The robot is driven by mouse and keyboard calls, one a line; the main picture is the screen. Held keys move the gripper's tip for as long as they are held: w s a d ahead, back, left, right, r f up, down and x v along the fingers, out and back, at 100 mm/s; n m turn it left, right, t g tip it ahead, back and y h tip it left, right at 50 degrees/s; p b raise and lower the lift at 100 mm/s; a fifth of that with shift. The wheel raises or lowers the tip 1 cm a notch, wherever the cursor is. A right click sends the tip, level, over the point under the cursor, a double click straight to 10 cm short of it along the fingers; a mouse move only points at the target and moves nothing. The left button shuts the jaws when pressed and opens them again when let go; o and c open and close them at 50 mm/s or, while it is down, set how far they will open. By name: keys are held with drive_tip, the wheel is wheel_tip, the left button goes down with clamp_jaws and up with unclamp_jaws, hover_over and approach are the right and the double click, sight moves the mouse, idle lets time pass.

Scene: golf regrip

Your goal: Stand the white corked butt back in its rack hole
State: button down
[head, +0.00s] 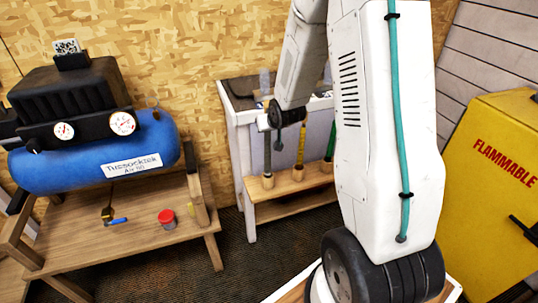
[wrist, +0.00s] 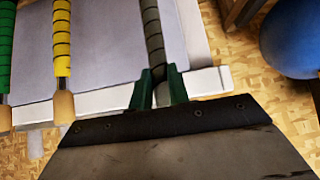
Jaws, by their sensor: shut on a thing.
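My gripper (wrist: 160,78) has its green fingers shut on a spiral-wrapped butt (wrist: 152,30) that looks dark grey in this light, not clearly white. In the head view my gripper (head: 275,117) is at the upper part of this butt (head: 267,152). The butt looks about upright, and its cork end (head: 268,181) shows at the rack's wooden shelf (head: 290,203). I cannot tell whether the cork is in a hole. In the wrist view its lower end is hidden by my gripper.
A yellow corked butt (head: 301,143) and a green one (head: 330,143) stand to the right on the shelf. The white rack frame (head: 240,150) surrounds them. A blue compressor (head: 90,155) on a wooden stand is at left, a yellow flammables cabinet (head: 490,200) at right.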

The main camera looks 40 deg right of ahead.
wheel_tip(320, 180, down, 6)
drive_tip(key=c, duration=1.3)
unclamp_jaws()
drive_tip(key=shift+c, duration=0.2)
drive_tip(key=g, duration=0.2)
approach(268, 141)
drive_tip(key=s+a+r, duration=0.5)
drive_tip(key=s+r, duration=0.2)
drive_tip(key=s+a+r+n+g, duration=0.1)
drive_tip(key=s+a+r, duration=0.3)
drive_tip(key=s, duration=0.3)
drive_tip(key=s+a+r+n+g+y, duration=0.1)
drive_tip(key=s+a+r, duration=0.3)
drive_tip(key=s, duration=0.4)
drive_tip(key=s+a+r+n+g+y, duration=0.1)
drive_tip(key=s+a+r+g, duration=0.2)
drive_tip(key=s, duration=0.5)
drive_tip(key=shift+a+r, duration=0.45)
drive_tip(key=shift+r, duration=0.5)
